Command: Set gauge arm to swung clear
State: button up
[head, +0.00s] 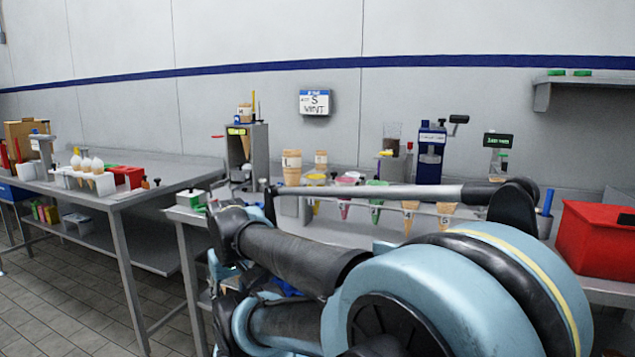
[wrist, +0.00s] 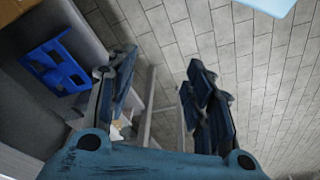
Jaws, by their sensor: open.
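A grey gauge stand (head: 262,150) with a small lit display (head: 237,131) stands on the steel table in the head view, left of centre. A cone hangs in its opening, and a thin arm with a red tip (head: 217,136) sticks out to its left. I cannot tell for sure whether that is the gauge arm, nor its setting. My gripper (wrist: 160,95) is open and empty in the wrist view, its blue fingers apart over floor tiles and a grey bar. No gauge shows there. In the head view my arm covers the table's front and my gripper is not clearly visible.
Wafer cones (head: 291,168), a blue crank machine (head: 431,155) and a red box (head: 596,240) crowd the table. A second steel table (head: 150,190) stands left, with tiled floor between. A blue crate (wrist: 58,68) lies on a lower surface in the wrist view.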

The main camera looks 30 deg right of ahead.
aim_at(503, 171)
jog(key=z, duration=2.45)
